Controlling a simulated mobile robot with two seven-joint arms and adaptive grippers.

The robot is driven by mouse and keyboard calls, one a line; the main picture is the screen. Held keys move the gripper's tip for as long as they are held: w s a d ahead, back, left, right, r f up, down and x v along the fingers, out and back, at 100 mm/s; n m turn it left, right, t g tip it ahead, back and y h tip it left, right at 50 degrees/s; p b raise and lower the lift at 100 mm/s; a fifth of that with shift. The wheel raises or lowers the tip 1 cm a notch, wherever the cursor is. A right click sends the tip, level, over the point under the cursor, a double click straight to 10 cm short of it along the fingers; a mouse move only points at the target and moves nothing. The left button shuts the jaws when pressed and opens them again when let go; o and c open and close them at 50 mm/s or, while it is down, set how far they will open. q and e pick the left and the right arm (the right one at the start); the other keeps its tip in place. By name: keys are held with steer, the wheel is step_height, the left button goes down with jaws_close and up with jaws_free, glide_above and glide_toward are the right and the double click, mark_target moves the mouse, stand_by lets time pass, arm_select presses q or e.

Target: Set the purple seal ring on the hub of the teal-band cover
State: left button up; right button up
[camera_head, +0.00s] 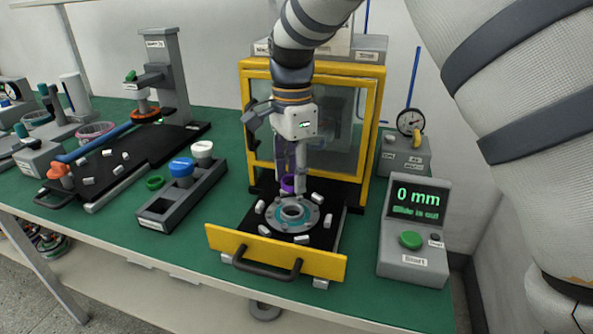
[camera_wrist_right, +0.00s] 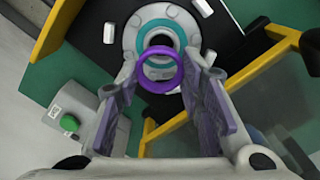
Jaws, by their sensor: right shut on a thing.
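My right gripper (camera_head: 290,176) is shut on the purple seal ring (camera_head: 288,185), pointing down above the drawer. In the right wrist view the ring (camera_wrist_right: 138,72) is held between the two fingertips (camera_wrist_right: 163,80). The teal-band cover (camera_head: 311,213) is a round grey flange lying in the pulled-out slide. In the wrist view its teal band (camera_wrist_right: 163,22) shows beyond the ring, and the ring overlaps part of the cover in the picture. The ring appears apart from the hub, a little above and behind it. My left gripper is out of view.
A yellow-framed press enclosure (camera_head: 248,110) stands close behind the gripper. The yellow drawer front (camera_head: 222,240) is at the table's front edge. Several white blocks surround the cover. A control box (camera_head: 413,240) reading 0 mm is at right; a grey parts tray (camera_head: 205,190) is at left.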

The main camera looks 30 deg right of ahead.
steer(key=shift+a+f, duration=0.15)
steer(key=shift+f, duration=1.25)
steer(key=shift+f, duration=0.5)
steer(key=shift+f, duration=0.55)
steer(key=shift+f, duration=0.25)
steer(key=o, duration=0.9)
